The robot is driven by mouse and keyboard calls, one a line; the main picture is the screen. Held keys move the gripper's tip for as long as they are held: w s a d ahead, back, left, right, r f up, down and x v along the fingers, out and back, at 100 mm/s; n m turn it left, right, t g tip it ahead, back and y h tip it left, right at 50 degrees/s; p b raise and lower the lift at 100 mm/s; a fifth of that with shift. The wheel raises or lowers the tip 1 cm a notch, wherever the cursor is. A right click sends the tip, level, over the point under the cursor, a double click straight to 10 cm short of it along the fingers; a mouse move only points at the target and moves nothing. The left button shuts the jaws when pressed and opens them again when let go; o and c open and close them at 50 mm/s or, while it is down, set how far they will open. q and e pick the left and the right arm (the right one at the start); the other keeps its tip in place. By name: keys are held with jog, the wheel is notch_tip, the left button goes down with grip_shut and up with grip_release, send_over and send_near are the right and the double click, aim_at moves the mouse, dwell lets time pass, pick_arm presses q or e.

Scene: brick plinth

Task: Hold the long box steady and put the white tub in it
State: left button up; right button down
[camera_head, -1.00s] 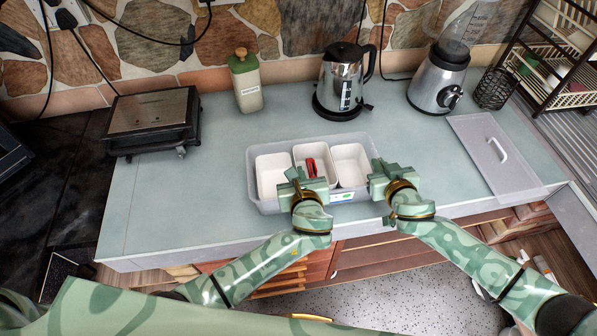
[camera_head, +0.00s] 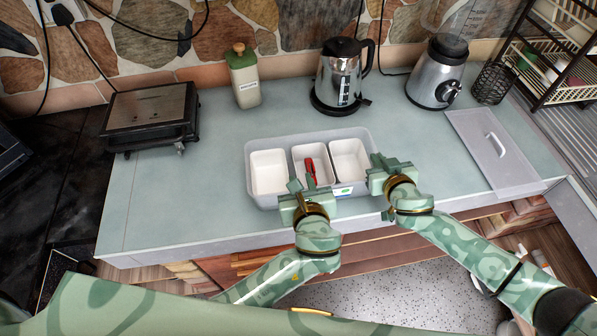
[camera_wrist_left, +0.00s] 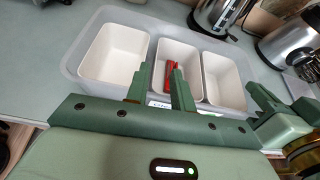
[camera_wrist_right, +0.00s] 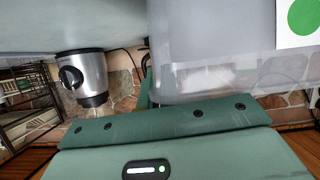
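The long box (camera_head: 362,135) is a translucent tray on the counter near its front edge. Three white tubs stand in it side by side: the left tub (camera_head: 268,173) and the right tub (camera_head: 350,162) look empty, and the middle tub (camera_head: 312,153) holds a red object (camera_head: 310,171). They also show in the left wrist view (camera_wrist_left: 113,50). My left gripper (camera_head: 301,190) is open and empty, just in front of the middle tub. My right gripper (camera_head: 378,163) is at the box's right front corner, shut on its wall (camera_wrist_right: 220,45); the inner finger is hidden.
A clear lid with a white handle (camera_head: 495,145) lies on the right. A kettle (camera_head: 338,80), a green-topped canister (camera_head: 244,78) and a blender (camera_head: 437,75) stand behind. A grill (camera_head: 150,115) is at the left. The counter left of the box is clear.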

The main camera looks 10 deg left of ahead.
pick_arm(q)
jog(key=shift+s+d+r, duration=0.15)
jog(key=shift+s+r, duration=0.1)
jog(key=shift+s, duration=0.2)
pick_arm(e)
jog(key=c, duration=1.5)
grip_release()
jog(key=shift+c, duration=0.2)
